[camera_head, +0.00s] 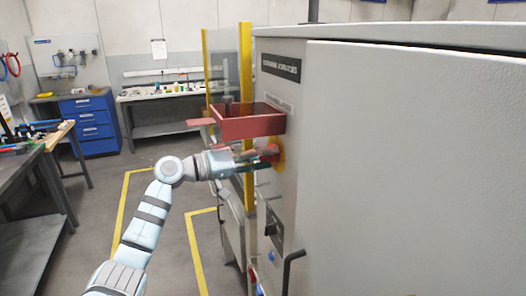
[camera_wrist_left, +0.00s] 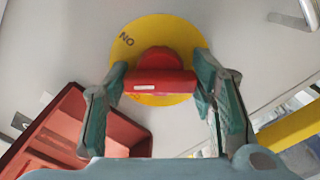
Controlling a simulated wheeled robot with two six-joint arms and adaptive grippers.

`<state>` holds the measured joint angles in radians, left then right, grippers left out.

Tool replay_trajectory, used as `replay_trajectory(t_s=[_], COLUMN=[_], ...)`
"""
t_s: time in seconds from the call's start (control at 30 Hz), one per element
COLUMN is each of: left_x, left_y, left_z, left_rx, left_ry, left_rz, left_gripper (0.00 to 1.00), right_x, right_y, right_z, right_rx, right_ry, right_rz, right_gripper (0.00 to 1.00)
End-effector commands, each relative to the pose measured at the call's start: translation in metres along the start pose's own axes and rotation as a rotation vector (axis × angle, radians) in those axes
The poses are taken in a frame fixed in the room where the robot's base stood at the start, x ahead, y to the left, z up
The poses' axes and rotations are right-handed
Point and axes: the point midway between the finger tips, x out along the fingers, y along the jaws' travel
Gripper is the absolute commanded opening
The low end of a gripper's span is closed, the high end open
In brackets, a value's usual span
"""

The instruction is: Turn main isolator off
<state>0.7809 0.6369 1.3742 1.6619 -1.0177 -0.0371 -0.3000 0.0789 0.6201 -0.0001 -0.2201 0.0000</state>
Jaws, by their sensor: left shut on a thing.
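The main isolator is a red rotary handle on a round yellow plate, mounted on the grey cabinet (camera_head: 400,150). In the left wrist view the red handle (camera_wrist_left: 158,82) lies crosswise between my left fingers, and the yellow plate (camera_wrist_left: 150,32) behind it shows the letters "ON". My left gripper (camera_head: 262,157) reaches the handle from the left in the head view. In the left wrist view its green fingers (camera_wrist_left: 160,85) are shut on the two ends of the handle. My right gripper is not in view.
A red open tray (camera_head: 250,126) is fixed to the cabinet close above my left gripper. A yellow-framed guard (camera_head: 246,60) stands just behind. A black door handle (camera_head: 290,268) sticks out lower down. A blue drawer unit (camera_head: 88,122) and workbenches stand farther back; floor between is clear.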

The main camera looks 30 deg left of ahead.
Motion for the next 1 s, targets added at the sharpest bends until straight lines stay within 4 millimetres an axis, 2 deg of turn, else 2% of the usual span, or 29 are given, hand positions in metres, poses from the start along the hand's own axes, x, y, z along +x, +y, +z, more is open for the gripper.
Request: replay_trajectory(t_s=[0.6, 1.0], left_x=[0.0, 0.0], left_y=[0.004, 0.003], left_z=[-0.003, -0.002], left_rx=[-0.558, -0.757], left_ry=[0.0, 0.0], left_rz=[-0.001, 0.0], left_gripper=[0.23, 0.23], right_x=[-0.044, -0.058], right_y=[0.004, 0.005], right_z=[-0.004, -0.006], right_rx=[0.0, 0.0], right_ry=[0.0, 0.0], right_rz=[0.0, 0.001], right_gripper=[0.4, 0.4])
